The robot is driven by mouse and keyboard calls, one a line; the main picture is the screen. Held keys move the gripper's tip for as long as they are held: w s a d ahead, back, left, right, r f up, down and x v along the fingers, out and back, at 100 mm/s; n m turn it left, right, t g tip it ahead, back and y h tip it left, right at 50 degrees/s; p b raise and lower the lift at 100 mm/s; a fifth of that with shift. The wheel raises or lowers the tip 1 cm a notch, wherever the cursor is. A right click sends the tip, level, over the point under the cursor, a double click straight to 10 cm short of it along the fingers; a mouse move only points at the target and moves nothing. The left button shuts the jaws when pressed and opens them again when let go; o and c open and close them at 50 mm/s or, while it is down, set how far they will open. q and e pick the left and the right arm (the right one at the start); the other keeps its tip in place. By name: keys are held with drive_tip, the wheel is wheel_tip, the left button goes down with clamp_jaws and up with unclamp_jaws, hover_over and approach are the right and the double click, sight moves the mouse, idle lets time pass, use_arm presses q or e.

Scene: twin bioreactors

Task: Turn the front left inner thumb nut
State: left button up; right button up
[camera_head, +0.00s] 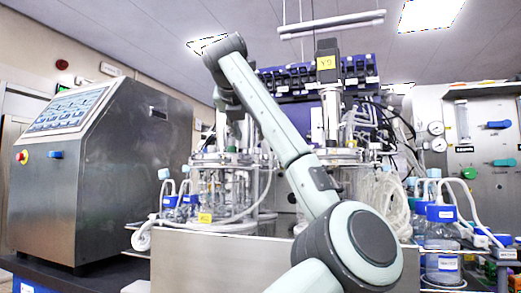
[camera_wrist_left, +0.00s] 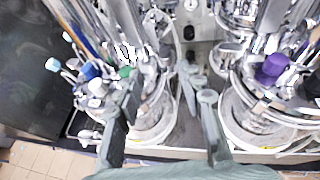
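My left gripper (camera_wrist_left: 168,92) shows in the left wrist view with its two fingers spread apart and nothing clearly held between them. It is over the front of the twin bioreactors, between the left vessel (camera_wrist_left: 150,118) and the right vessel (camera_wrist_left: 240,115). The steel head plates are crowded with fittings, and I cannot single out the front left inner thumb nut. In the head view my left arm rises and bends down toward the left bioreactor (camera_head: 222,188), and its fingertips cannot be made out. The right bioreactor (camera_head: 345,158) is partly behind the arm. My right gripper is not in view.
A steel control cabinet (camera_head: 125,170) stands at the left. Blue-capped bottles (camera_head: 441,240) stand at the right, beside a panel with gauges (camera_head: 437,136). Tubes and cables crowd the vessels. A steel front panel (camera_head: 215,262) lies below them.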

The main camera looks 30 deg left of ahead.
sight(258, 151)
use_arm(q)
drive_tip(key=p+x, duration=0.1)
drive_tip(key=x, duration=0.6)
drive_tip(key=shift+w+d, duration=0.2)
drive_tip(key=shift+w, duration=0.3)
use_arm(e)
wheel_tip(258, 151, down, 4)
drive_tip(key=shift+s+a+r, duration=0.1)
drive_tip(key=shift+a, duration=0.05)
use_arm(q)
drive_tip(key=shift+c, duration=0.3)
clamp_jaws()
